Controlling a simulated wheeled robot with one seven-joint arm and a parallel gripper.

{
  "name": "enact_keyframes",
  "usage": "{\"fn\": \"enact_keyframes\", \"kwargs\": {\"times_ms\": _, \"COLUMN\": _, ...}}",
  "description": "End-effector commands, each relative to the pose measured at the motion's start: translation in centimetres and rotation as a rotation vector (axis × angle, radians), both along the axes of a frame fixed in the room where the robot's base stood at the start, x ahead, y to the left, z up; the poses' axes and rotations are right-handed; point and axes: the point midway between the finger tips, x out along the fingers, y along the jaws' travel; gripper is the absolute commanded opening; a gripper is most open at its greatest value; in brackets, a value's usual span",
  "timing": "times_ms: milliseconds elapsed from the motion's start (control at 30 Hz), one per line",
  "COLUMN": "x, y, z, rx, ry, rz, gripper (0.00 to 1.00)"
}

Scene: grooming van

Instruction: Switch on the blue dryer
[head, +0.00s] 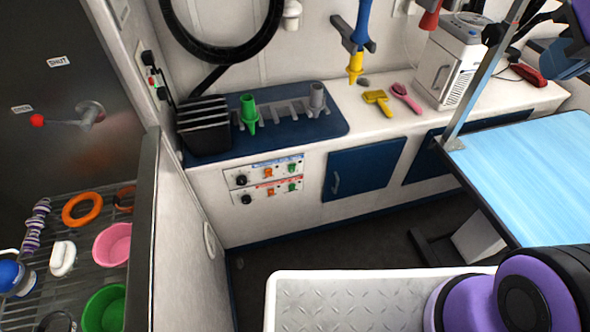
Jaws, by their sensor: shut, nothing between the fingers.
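A white control panel (265,181) is on the front of the white counter, below the blue mat. Its upper row has a blue label strip, a black knob (241,180), an orange switch (269,173) and a green switch (292,168). Its lower row has a red label strip, with a black knob (246,199), an orange switch (271,191) and a green switch (292,187). The switch positions are too small to tell. A blue nozzle (362,22) hangs above the counter, and a red nozzle (430,16) hangs to its right. My gripper's fingers are not in view.
A blue-topped table (525,170) with a metal post stands at the right. A rack (75,222) with rings and bowls is at the left behind a grey partition (143,235). Dark floor (340,250) lies clear before the panel. My purple and black arm parts fill the lower right.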

Motion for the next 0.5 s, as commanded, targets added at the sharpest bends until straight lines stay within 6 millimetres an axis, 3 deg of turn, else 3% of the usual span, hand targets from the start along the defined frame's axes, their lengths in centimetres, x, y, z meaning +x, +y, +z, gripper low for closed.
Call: {"fn": "enact_keyframes", "kwargs": {"times_ms": 500, "x": 10.3, "y": 0.7, "z": -2.2, "rx": -0.124, "ry": -0.034, "rz": 0.187, "gripper": 0.0}}
